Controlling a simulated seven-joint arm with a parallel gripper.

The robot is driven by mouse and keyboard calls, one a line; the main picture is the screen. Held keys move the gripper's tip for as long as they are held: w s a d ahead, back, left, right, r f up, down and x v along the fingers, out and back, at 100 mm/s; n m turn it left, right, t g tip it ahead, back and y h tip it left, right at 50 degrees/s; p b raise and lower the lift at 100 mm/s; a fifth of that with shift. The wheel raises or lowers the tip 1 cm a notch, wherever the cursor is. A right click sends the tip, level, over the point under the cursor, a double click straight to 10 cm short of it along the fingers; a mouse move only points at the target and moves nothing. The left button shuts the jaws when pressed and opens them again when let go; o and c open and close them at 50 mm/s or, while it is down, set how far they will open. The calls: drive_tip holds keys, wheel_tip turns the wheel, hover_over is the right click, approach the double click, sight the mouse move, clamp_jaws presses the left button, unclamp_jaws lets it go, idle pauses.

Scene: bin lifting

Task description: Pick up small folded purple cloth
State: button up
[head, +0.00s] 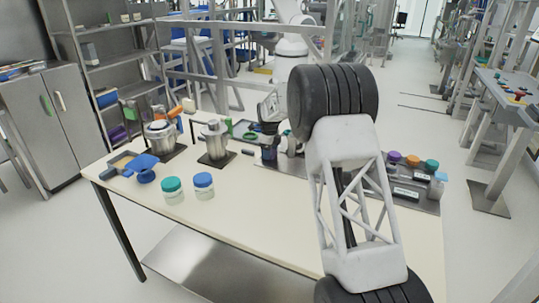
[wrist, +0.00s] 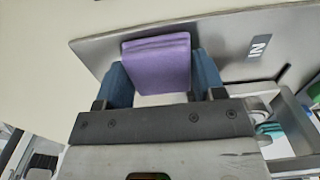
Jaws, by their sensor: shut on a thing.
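The small folded purple cloth (wrist: 157,58) shows in the wrist view, upright in the picture with its folded layers along the top edge. My gripper (wrist: 160,82) has its two blue fingers on either side of the cloth and is shut on it. In the wrist view the cloth appears in front of a grey tray (wrist: 95,48) with an "IN" label. I cannot tell whether the cloth touches the tray. In the head view I cannot make out the cloth, and my arm covers part of the table.
In the head view, jars with teal (head: 172,190) and blue (head: 203,186) lids stand on the cream table (head: 245,225). A blue scale-like item (head: 146,168) and metal pots (head: 214,142) are at the left. Lidded containers (head: 412,160) stand at the right. The front middle is clear.

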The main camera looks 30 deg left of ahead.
drive_tip(key=shift+r, duration=0.2)
drive_tip(key=shift+r, duration=1.5)
drive_tip(key=shift+s+r, duration=0.1)
drive_tip(key=shift+r, duration=0.05)
drive_tip(key=shift+s+d+r, duration=0.2)
drive_tip(key=shift+s+d, duration=1.35)
drive_tip(key=shift+s, duration=0.6)
drive_tip(key=shift+s+d+r, duration=0.25)
drive_tip(key=shift+s+d, duration=1.3)
drive_tip(key=shift+s, duration=0.55)
drive_tip(key=shift+s+d+r, duration=0.2)
drive_tip(key=shift+s+d, duration=1.35)
drive_tip(key=shift+s, duration=0.6)
